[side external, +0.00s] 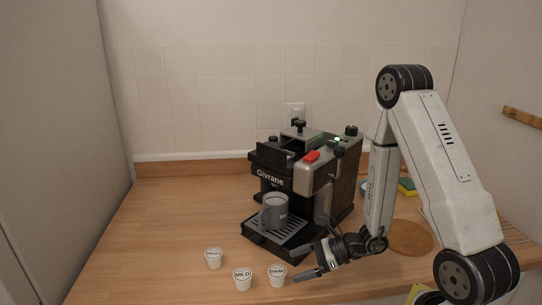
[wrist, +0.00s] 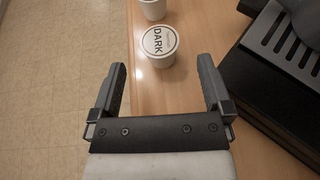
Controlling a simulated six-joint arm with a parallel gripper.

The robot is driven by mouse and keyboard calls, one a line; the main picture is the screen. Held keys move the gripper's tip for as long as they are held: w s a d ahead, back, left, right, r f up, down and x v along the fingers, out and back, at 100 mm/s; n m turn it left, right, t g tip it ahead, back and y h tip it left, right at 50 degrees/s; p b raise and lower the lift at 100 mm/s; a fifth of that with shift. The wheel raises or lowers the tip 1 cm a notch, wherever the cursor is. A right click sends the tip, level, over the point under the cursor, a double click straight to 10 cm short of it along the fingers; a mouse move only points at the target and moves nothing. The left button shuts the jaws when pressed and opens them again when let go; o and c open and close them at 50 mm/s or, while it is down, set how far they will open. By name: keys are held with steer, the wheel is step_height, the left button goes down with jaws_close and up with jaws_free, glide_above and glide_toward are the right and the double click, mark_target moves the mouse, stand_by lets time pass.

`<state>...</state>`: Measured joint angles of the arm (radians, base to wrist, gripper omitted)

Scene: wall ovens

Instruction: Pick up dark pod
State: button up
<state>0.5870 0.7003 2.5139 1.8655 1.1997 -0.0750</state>
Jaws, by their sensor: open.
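The dark pod (side external: 277,275) is a small white cup with a lid marked DARK. It stands upright near the front edge of the wooden counter, at the right of a group of three pods. In the wrist view the dark pod (wrist: 160,45) lies just ahead of the fingertips, roughly midway between them. My gripper (side external: 308,262) is open and empty, just right of the dark pod in the side view. Its two fingers also show spread apart in the wrist view (wrist: 162,72). The gripper does not visibly touch the pod.
The mild pod (side external: 243,279) stands close left of the dark pod, and a third pod (side external: 213,258) is further left. A black coffee machine (side external: 292,180) with a grey mug (side external: 274,209) on its drip tray stands behind. The counter's left side (side external: 160,235) is clear.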

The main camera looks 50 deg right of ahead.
mark_target(274, 271)
steer(key=shift+x, duration=1.3)
steer(key=shift+x, duration=2.6)
jaws_close()
steer(key=shift+r, duration=0.15)
steer(key=shift+r, duration=4.8)
